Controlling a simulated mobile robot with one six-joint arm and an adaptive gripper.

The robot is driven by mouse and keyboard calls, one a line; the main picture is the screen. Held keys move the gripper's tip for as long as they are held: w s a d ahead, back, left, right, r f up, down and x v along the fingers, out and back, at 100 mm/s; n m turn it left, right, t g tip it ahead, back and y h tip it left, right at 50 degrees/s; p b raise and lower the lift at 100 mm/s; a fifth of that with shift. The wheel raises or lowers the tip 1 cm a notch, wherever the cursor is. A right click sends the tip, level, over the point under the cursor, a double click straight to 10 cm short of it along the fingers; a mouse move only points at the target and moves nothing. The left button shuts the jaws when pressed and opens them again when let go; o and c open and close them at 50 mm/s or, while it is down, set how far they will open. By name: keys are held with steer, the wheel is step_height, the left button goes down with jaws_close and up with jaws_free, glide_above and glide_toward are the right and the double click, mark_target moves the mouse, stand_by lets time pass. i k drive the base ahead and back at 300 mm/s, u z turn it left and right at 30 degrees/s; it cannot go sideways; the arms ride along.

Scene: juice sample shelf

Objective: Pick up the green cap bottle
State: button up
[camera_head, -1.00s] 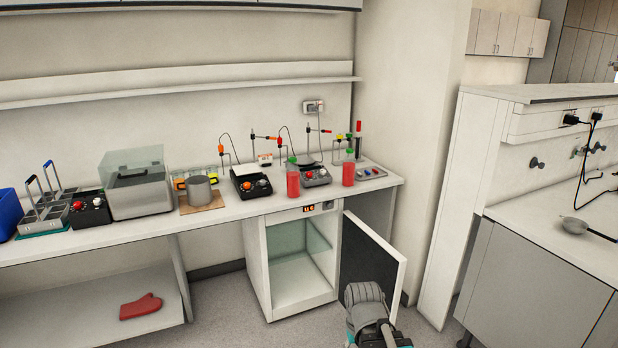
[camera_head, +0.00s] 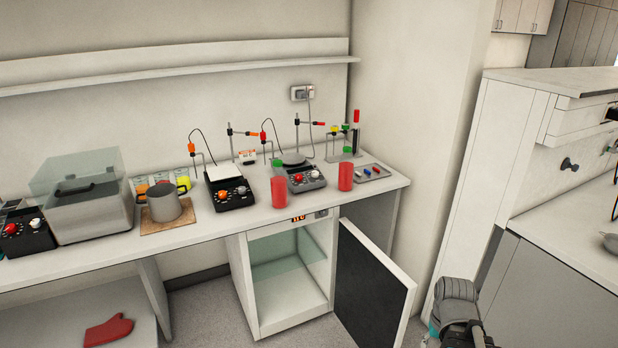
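Two bottles with red contents and green caps stand upright near the front edge of the bench. The left green cap bottle (camera_head: 278,192) is in front of a hotplate stirrer. The right green cap bottle (camera_head: 345,177) is beside a small grey tray. Their necks are pale and hard to make out. Part of my arm shows at the bottom right, low and well apart from both bottles. My gripper is not visible.
The bench (camera_head: 215,232) also holds hotplates, stands and a pot (camera_head: 165,207). Below, a cabinet (camera_head: 248,283) has its dark-faced door (camera_head: 368,292) swung open into the floor space. A wall shelf (camera_head: 180,71) runs above. A grey counter (camera_head: 565,262) is at right.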

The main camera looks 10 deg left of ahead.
mark_target(278, 176)
steer(key=u, duration=0.1)
steer(key=i, duration=1.45)
steer(key=u, duration=0.6)
steer(key=k, duration=0.9)
steer(key=u, duration=0.2)
steer(key=i, duration=0.5)
steer(key=z, duration=0.05)
